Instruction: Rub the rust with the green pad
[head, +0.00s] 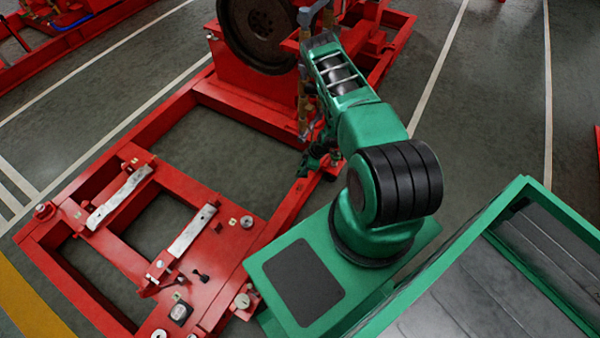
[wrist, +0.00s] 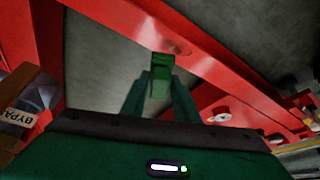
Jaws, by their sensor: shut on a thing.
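In the wrist view my gripper (wrist: 158,88) is shut on the green pad (wrist: 160,68), which stands out between its two fingers. A brownish rust patch (wrist: 178,47) marks the red beam just beyond the pad's tip, slightly to the right. The pad's tip overlaps the beam in the picture; I cannot tell whether it touches. In the head view my gripper (head: 322,158) is low beside the red frame's inner rail, and the pad and rust are hard to make out there.
The red base frame (head: 190,90) has open gaps showing the floor. A dark flywheel (head: 262,30) stands at the top. Bolts and pale metal strips (head: 193,230) sit on the frame's near end. In the wrist view a labelled part (wrist: 18,117) is close on the left.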

